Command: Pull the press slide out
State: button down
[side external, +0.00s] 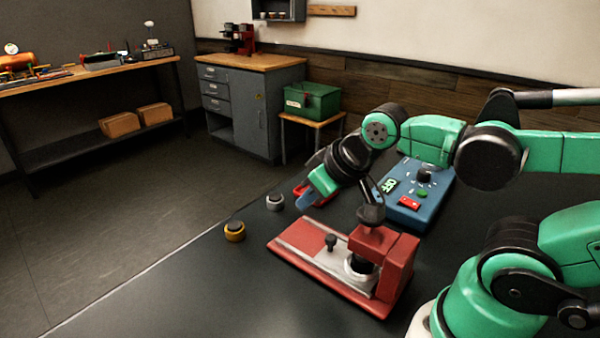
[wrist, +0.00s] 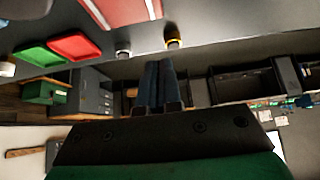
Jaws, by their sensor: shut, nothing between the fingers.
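The red press (side external: 398,258) stands on the dark bench, and part of it also shows at the top edge of the wrist view (wrist: 125,8). A dark round cup (side external: 360,266) sits under the press head. My gripper (side external: 305,203) is above the bench behind the press, apart from the knob and slide. Its blue-grey fingers are together and empty, as the wrist view also shows (wrist: 161,65).
A blue control box (side external: 420,190) stands behind the press. A yellow-ringed part (side external: 234,232) and a grey part (side external: 275,202) stand near the bench edge. A red tray (wrist: 70,45) and a green tray (wrist: 38,54) lie on the bench.

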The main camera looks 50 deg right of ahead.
aim_at(331, 236)
dwell(0.4)
jog(key=c, duration=1.2)
grip_release()
jog(key=o, duration=0.4)
jog(key=shift+d+f+m+g, duration=0.1)
jog(key=shift+d+m+g, duration=0.1)
jog(key=shift+m+g, duration=0.1)
jog(key=shift+c, duration=0.2)
jog(key=shift+o, duration=1.2)
jog(key=d+f+m+g, duration=0.1)
jog(key=m+g, duration=0.1)
jog(key=d+f+m+g, duration=0.1)
jog(key=m+g, duration=0.1)
jog(key=m, duration=0.1)
jog(key=d+f+m+g, duration=0.1)
jog(key=d+m, duration=0.1)
jog(key=shift+s+f+g, duration=0.35)
jog(key=shift+s+g, duration=0.05)
jog(key=shift+s+d+f+m+g, duration=0.15)
jog(key=shift+d+f+m+g, duration=0.2)
jog(key=shift+m, duration=0.35)
jog(key=shift+f, duration=2.7)
grip_shut()
